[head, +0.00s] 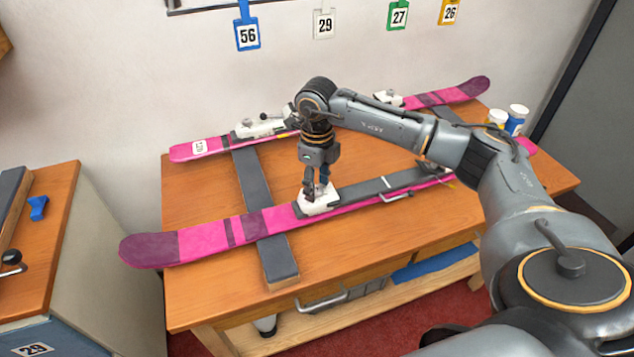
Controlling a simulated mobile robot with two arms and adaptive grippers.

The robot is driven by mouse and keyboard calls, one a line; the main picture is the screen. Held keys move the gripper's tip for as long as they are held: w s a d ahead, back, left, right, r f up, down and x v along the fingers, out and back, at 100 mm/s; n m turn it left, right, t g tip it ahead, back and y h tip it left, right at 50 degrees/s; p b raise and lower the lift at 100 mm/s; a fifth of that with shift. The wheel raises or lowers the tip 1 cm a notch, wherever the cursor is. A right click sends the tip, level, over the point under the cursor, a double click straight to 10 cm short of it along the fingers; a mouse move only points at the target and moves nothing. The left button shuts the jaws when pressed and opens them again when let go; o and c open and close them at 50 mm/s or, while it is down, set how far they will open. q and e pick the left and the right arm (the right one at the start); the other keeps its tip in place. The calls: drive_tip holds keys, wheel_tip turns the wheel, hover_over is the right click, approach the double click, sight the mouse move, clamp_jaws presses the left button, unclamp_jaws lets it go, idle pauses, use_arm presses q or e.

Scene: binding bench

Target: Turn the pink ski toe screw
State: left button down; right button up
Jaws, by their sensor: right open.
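Two pink skis lie across the wooden bench. The near pink ski (204,241) runs from the left end of the bench to the right, resting on a dark padded support bar (277,262). Its white toe binding (320,205) sits near mid-length. My right gripper (316,196) points down at this toe binding, its fingertips at or just over the white housing. It is open. The toe screw itself is hidden or too small to make out between the fingers. The far pink ski (184,151) lies behind, with its own white toe binding (262,126). My left gripper is out of view.
A white jar (497,117) and a blue-and-white jar (516,121) stand at the bench's back right. Numbered tags, such as the blue 56 (247,35), hang on the wall. A side cabinet (60,215) stands left. Bare bench (195,290) lies at front left.

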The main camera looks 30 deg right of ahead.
sight(317, 189)
wheel_tip(317, 189, up, 12)
idle(0.4)
drive_tip(key=shift+f, duration=0.1)
idle(0.4)
